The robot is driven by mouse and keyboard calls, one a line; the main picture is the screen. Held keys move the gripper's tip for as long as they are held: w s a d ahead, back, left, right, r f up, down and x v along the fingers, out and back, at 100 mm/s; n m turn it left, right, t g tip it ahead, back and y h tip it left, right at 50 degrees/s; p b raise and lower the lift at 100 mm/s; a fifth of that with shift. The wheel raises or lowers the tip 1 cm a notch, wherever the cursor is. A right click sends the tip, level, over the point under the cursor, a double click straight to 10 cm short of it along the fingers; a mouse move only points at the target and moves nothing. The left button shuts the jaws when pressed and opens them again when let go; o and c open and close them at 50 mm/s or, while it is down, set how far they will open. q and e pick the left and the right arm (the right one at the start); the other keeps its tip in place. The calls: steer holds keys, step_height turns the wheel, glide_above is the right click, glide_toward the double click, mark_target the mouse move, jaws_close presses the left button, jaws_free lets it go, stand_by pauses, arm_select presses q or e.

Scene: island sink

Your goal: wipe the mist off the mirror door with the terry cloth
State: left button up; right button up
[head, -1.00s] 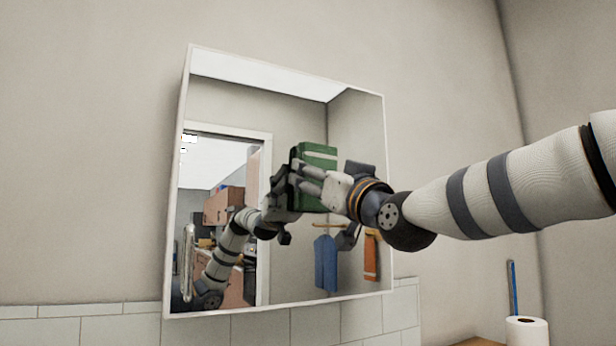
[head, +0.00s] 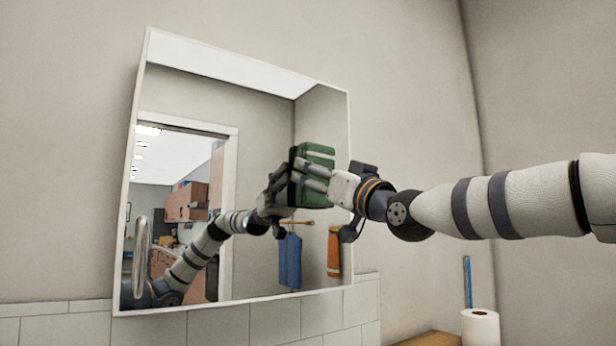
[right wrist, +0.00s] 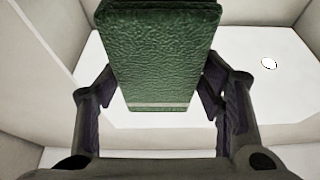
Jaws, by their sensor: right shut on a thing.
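The mirror door (head: 225,110) is a white-framed panel on the wall. Its reflection looks clear in the parts I can see, and I make out no distinct mist. My right gripper (head: 308,176) is shut on the green terry cloth (head: 318,150), a thick folded pad with a pale stripe, at the right part of the mirror. Whether the cloth touches the glass I cannot tell. In the right wrist view the cloth (right wrist: 158,50) sits between both fingers. The glass behind the cloth and hand is hidden. My left gripper is not in view.
A silver upright bar (head: 140,257) shows at the mirror's lower left. A paper roll (head: 480,327) and a blue stick (head: 467,283) stand at lower right by a wooden surface (head: 430,339). The blue and orange cloths in the mirror are reflections. White tiles (head: 60,329) run below.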

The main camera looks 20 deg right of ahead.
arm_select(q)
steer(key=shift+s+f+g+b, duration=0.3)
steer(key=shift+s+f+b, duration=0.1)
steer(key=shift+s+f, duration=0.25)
arm_select(e)
steer(key=d, duration=0.2)
steer(key=w+d, duration=0.1)
steer(key=d, duration=0.1)
steer(key=shift+w+d, duration=0.15)
steer(key=shift+d, duration=0.05)
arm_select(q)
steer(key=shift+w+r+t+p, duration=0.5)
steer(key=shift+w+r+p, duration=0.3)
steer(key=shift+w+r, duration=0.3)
arm_select(e)
steer(key=s+d, duration=0.2)
steer(key=s, duration=0.3)
steer(key=shift+s, duration=0.35)
steer(key=shift+s+a, duration=0.1)
